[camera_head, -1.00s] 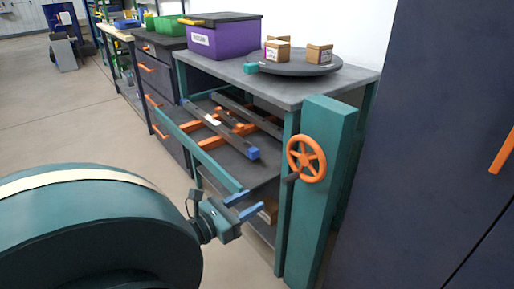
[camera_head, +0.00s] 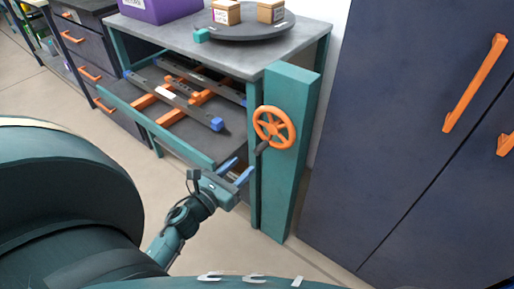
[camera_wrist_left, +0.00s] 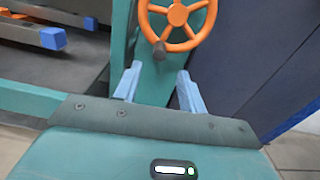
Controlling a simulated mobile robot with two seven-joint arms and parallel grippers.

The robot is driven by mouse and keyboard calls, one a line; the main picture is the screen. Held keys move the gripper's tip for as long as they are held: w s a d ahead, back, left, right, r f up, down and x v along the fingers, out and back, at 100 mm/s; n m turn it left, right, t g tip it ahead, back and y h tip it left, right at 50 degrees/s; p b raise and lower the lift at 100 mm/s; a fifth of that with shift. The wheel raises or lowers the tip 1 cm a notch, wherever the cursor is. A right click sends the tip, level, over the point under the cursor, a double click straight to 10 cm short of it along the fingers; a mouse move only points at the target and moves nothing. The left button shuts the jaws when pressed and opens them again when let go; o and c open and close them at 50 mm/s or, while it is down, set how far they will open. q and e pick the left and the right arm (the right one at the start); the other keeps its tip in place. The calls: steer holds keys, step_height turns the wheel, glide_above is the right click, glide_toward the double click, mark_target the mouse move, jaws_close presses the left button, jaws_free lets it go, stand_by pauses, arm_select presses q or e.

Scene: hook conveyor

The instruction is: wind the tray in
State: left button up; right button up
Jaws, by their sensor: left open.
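An orange handwheel (camera_head: 273,127) with a dark crank knob (camera_head: 262,147) is mounted on a teal post at the workbench's right end. In the left wrist view the wheel (camera_wrist_left: 178,13) is at the top, with its knob (camera_wrist_left: 159,50) just beyond the fingertips. The sliding tray (camera_head: 160,127), with a teal front rail, sticks out from under the bench top and holds orange and dark bars with blue ends. My left gripper (camera_head: 236,171) is open and empty, below and left of the wheel, apart from the knob. My right gripper is not in view.
The teal post (camera_head: 287,165) stands beside a dark blue cabinet (camera_head: 400,130) with orange handles. On the bench top (camera_head: 160,36) are a round dark turntable (camera_head: 252,27) with small boxes and a purple bin (camera_head: 160,8). Floor in front is clear.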

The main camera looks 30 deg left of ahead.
mark_target(256, 153)
arm_select(q)
steer(key=w, duration=0.8)
steer(key=shift+w+d, duration=0.3)
jaws_close()
